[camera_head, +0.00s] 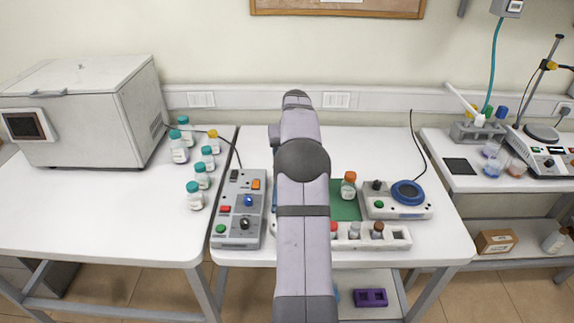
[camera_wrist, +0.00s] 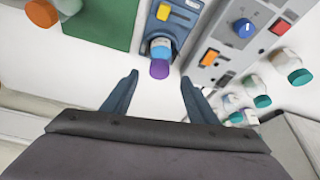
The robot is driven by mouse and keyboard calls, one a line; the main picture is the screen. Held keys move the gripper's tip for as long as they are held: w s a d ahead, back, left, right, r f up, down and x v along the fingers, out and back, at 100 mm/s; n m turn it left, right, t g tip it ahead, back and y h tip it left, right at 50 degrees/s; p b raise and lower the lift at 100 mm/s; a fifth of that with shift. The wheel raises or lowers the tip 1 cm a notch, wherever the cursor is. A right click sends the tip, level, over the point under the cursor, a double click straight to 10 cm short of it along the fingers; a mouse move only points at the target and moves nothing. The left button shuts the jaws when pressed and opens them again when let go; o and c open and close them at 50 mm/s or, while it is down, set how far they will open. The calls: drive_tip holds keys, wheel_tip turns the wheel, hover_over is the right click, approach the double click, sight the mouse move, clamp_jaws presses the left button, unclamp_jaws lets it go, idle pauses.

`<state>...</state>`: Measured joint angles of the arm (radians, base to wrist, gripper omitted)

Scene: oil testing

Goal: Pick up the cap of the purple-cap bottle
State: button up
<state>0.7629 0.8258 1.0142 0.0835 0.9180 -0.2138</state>
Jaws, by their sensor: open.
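The purple cap (camera_wrist: 160,70) shows in the wrist view on top of a bottle (camera_wrist: 160,49) that appears white and light blue. The bottle sits at the near end of a blue device (camera_wrist: 172,28) with a yellow button. My gripper (camera_wrist: 160,77) is open, with its two dark blue fingers spread to either side below the cap in the picture. Nothing is between the fingers, and I see no contact with the cap. In the head view my arm hides the purple-cap bottle and the gripper.
A grey control box (camera_head: 240,210) stands left of my arm. An orange-cap bottle (camera_head: 348,186) stands by a green mat (camera_head: 345,209). A white rack (camera_head: 400,237) holds small bottles. Several teal-cap bottles (camera_head: 195,196) stand on the left table. A round blue-topped device (camera_head: 408,193) is at right.

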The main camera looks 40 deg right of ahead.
drive_tip(key=shift+w+d+p+x, duration=0.1)
drive_tip(key=shift+p+x, duration=0.7)
drive_tip(key=shift+x, duration=0.15)
drive_tip(key=shift+w+d+p+x, duration=0.1)
drive_tip(key=shift+w+p+x, duration=0.05)
drive_tip(key=shift+p+x, duration=0.7)
drive_tip(key=shift+w+d+f, duration=0.2)
drive_tip(key=shift+f, duration=0.5)
drive_tip(key=shift+c, duration=0.5)
drive_tip(key=c, duration=1)
